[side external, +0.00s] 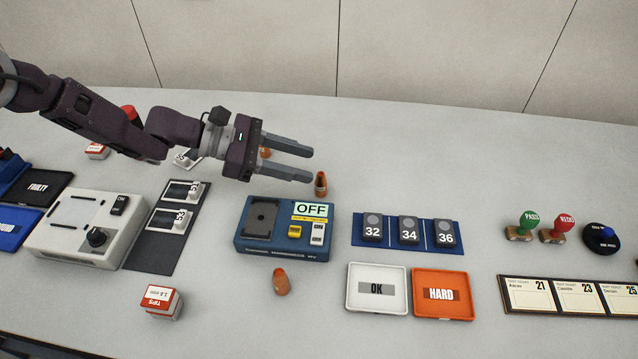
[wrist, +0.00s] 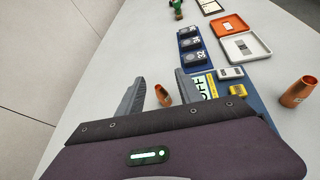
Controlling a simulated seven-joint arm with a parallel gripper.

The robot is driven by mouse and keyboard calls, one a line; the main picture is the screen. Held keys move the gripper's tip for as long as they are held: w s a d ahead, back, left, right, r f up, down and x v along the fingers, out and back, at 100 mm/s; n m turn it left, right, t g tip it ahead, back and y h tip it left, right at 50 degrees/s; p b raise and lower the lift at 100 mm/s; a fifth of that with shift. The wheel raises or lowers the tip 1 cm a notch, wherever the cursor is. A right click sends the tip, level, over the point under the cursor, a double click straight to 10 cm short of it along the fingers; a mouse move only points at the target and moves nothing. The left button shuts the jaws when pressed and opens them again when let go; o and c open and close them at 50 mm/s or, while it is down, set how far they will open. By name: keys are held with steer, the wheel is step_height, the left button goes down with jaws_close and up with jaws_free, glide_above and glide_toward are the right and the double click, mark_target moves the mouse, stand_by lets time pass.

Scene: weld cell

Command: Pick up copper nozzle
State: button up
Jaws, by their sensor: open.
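Several small copper nozzles show. One copper nozzle (side external: 320,184) stands upright behind the right end of the blue tester box, just beyond my gripper's fingertips; it also shows in the wrist view (wrist: 162,94), between the fingers and ahead. A second copper nozzle (side external: 281,282) is in front of the tester and shows at the right of the wrist view (wrist: 298,92). A third (side external: 265,153) is partly hidden behind my gripper. My gripper (side external: 312,165) is open and empty, above the table; its fingers also show in the wrist view (wrist: 158,90).
The blue tester (side external: 285,232) reads OFF. Right of it are a numbered block rack (side external: 408,246), a white OK tray (side external: 351,307) and an orange HARD tray (side external: 470,308). Stamps (side external: 540,230) stand farther right. A white machine (side external: 75,252) and a tips box (side external: 162,303) are left.

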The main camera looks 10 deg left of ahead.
mark_target(321, 184)
steer(key=f, duration=0.1)
steer(key=f+n, duration=0.1)
steer(key=f, duration=0.1)
steer(key=w+f+n, duration=0.1)
steer(key=shift+d+f+t, duration=0.15)
steer(key=shift+d+t, duration=0.15)
steer(key=shift+t, duration=0.1)
steer(key=x, duration=0.6)
steer(key=shift+w+d, duration=0.3)
steer(key=shift+d, duration=0.05)
jaws_close()
